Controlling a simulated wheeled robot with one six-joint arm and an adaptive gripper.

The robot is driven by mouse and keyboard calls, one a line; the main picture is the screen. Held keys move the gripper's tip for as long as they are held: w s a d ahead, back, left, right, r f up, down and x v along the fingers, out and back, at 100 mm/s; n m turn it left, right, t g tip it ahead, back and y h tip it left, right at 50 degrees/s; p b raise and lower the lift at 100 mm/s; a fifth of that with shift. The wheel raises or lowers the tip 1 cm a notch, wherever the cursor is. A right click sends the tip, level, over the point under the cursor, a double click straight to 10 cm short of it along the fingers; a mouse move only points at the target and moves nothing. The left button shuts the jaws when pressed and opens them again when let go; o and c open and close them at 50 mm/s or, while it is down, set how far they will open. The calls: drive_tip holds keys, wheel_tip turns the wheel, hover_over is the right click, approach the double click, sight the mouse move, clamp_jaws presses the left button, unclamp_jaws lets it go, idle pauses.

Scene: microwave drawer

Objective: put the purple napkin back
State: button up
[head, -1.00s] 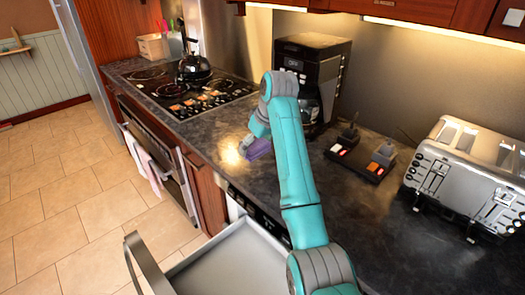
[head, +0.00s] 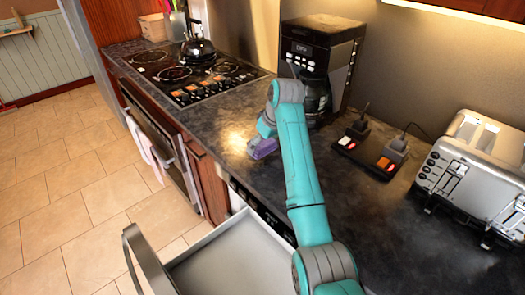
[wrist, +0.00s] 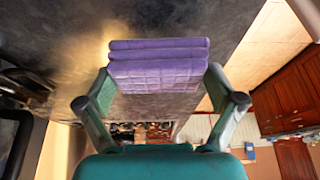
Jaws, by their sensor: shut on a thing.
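The folded purple napkin (wrist: 160,65) is between the two fingers of my gripper (wrist: 162,90) in the wrist view. My gripper is shut on it, one finger at each side. In the head view the napkin (head: 262,148) is low over the dark countertop (head: 225,130), near its front edge and left of the coffee maker. I cannot tell whether it touches the counter. My arm hides part of the gripper in the head view.
An open microwave drawer (head: 225,262) juts out below the counter. A coffee maker (head: 318,50), a two-slot power strip (head: 368,157) and a silver toaster (head: 475,160) stand on the counter. A stovetop with a kettle (head: 197,48) is at the far left.

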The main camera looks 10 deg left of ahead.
sight(262, 150)
drive_tip(key=shift+f, duration=1.55)
drive_tip(key=shift+f, duration=0.15)
drive_tip(key=o, duration=0.8)
drive_tip(key=shift+c, duration=0.2)
drive_tip(key=v, duration=1.2)
drive_tip(key=shift+s, duration=0.1)
